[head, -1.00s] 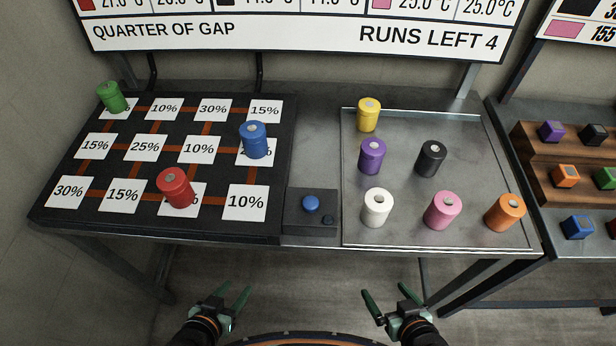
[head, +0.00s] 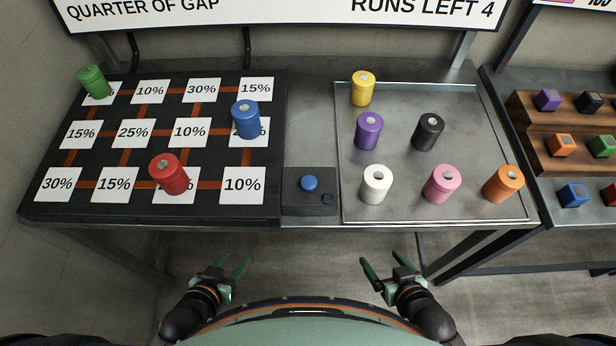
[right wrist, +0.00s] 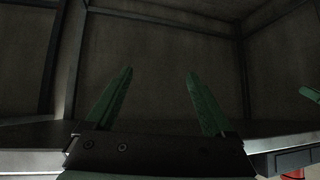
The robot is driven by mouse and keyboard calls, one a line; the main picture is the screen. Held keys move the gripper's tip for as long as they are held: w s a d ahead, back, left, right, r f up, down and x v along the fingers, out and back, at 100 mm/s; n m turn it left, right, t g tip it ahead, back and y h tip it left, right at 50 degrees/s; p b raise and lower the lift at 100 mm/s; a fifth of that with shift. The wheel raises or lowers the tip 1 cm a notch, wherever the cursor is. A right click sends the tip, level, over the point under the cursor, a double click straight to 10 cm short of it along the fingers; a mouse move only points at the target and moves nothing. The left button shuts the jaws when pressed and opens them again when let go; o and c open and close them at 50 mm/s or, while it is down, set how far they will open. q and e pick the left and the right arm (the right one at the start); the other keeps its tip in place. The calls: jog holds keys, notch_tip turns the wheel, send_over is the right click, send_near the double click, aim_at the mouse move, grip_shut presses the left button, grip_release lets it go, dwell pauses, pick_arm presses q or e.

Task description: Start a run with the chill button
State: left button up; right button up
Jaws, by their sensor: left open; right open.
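The chill button is a blue round button (head: 309,183) on a dark box (head: 296,203) at the table's front edge, between the percentage board and the metal tray. My right gripper (head: 381,264) is open and empty, likewise in front of the table, right of the button. Its two green fingers (right wrist: 158,100) stand apart in the right wrist view with nothing between them.
The black board (head: 110,211) carries green (head: 94,82), blue (head: 245,119) and red (head: 168,174) canisters. The tray (head: 420,216) holds several canisters. A shelf (head: 530,145) with coloured cubes stands at right. A sign reading RUNS LEFT 4 (head: 422,9) hangs behind.

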grip_shut()
dwell(0.5)
dwell(0.9)
